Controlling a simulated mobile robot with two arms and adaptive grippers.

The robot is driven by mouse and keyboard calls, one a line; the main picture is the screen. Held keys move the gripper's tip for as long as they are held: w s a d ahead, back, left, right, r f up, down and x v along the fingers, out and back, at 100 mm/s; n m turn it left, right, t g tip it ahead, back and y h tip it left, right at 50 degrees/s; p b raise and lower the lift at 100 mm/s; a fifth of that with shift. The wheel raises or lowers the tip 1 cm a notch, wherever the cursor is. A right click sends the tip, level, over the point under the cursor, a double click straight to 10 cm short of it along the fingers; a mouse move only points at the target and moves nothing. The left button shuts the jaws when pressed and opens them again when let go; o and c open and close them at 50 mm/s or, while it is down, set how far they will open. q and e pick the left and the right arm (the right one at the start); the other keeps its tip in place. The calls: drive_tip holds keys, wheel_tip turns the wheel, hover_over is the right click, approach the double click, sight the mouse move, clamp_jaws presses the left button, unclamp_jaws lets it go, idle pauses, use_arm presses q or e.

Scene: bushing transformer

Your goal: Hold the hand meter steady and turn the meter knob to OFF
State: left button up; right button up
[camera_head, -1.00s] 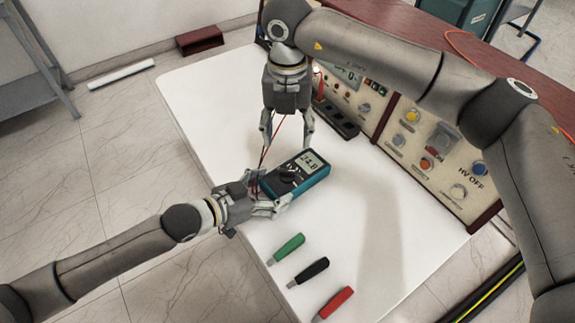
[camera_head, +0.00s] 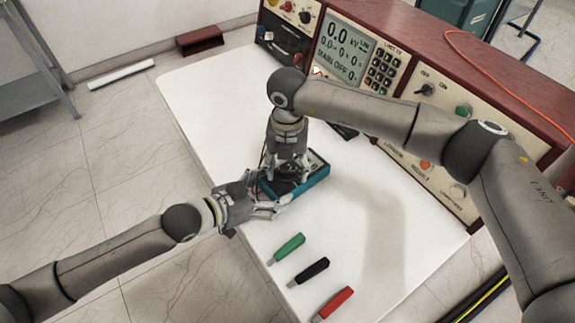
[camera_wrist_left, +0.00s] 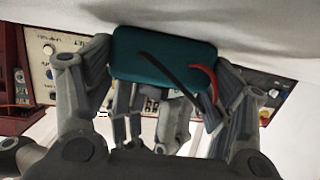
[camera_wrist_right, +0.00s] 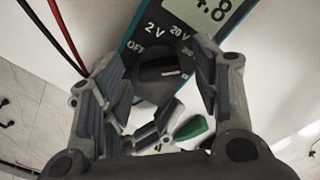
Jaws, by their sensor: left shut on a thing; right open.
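The hand meter (camera_head: 320,178), teal with a dark face, lies on the white table. My left gripper (camera_head: 268,196) is shut on its near end; in the left wrist view its fingers flank the meter's teal end (camera_wrist_left: 160,55). My right gripper (camera_head: 285,180) is over the meter face, pointing down. In the right wrist view its open fingers (camera_wrist_right: 160,85) stand either side of the dark round meter knob (camera_wrist_right: 155,82); contact cannot be told. The knob's pale mark points right, away from the printed OFF. The display (camera_wrist_right: 205,12) partly shows "4.8". The head view hides the knob.
Green (camera_head: 287,248), black (camera_head: 312,270) and red (camera_head: 335,302) handled pieces lie on the near part of the table (camera_head: 375,245). The control console (camera_head: 440,165) stands along the far right side. Red and black leads (camera_wrist_right: 62,35) run beside the meter.

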drive_tip(key=c, duration=1)
